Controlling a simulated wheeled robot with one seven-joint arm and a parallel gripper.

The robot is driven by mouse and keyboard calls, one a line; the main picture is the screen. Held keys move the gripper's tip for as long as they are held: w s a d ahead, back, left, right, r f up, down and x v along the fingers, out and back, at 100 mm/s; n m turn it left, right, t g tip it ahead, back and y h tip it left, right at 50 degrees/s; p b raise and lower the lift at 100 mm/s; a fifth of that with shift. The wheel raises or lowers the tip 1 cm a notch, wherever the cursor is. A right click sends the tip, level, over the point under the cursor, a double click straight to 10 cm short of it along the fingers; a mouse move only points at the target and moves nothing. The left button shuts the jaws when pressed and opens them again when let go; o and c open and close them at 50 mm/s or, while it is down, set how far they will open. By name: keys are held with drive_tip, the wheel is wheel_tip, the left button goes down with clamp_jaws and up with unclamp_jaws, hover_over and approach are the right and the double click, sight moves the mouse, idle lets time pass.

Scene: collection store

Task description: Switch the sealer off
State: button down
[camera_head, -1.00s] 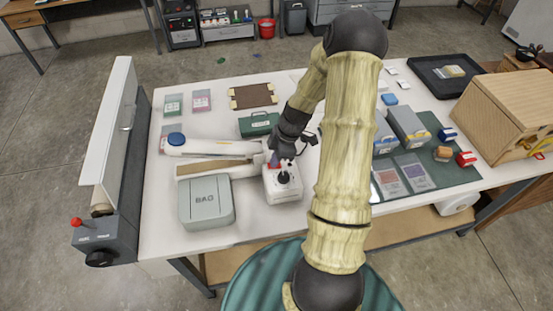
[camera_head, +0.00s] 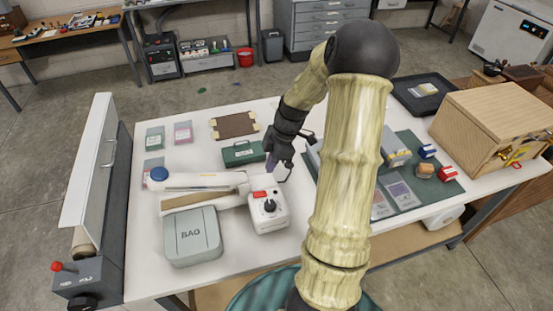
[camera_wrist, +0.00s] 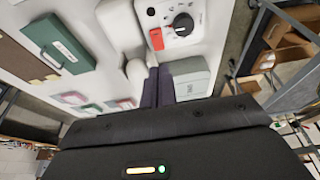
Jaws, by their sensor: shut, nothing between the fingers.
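The sealer (camera_head: 205,181) is a long white device with a blue round pad on its left end. Its white control box (camera_head: 268,222) is at its right end, with a black knob (camera_head: 270,205) and a red rocker switch (camera_head: 259,194). The wrist view also shows the black knob (camera_wrist: 183,24) and the red switch (camera_wrist: 156,39) near the top. I cannot tell which way the switch is tipped. My gripper (camera_head: 272,168) is shut and empty, above and behind the box, apart from it. Its purple fingers show in the wrist view (camera_wrist: 158,86).
A grey-green BAG box (camera_head: 192,236) stands in front of the sealer. A green case (camera_head: 243,152) lies behind it, near my gripper. Grey boxes and a green mat (camera_head: 421,180) are right.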

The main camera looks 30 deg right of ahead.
drive_tip(key=v, duration=0.3)
drive_tip(key=shift+s+d, duration=0.2)
drive_tip(key=shift+d, duration=0.05)
drive_tip(key=shift+a, duration=0.1)
drive_tip(key=s+a+r+m+t+h, duration=0.1)
drive_tip(key=s+a+r+m+h, duration=0.2)
drive_tip(key=s+a+m, duration=0.9)
drive_tip(key=a+m, duration=0.3)
drive_tip(key=a, duration=0.1)
drive_tip(key=shift+r+t+b, duration=0.2)
drive_tip(key=shift+t+b, duration=0.2)
drive_tip(key=c, duration=2.1)
unclamp_jaws()
drive_tip(key=o, duration=0.7)
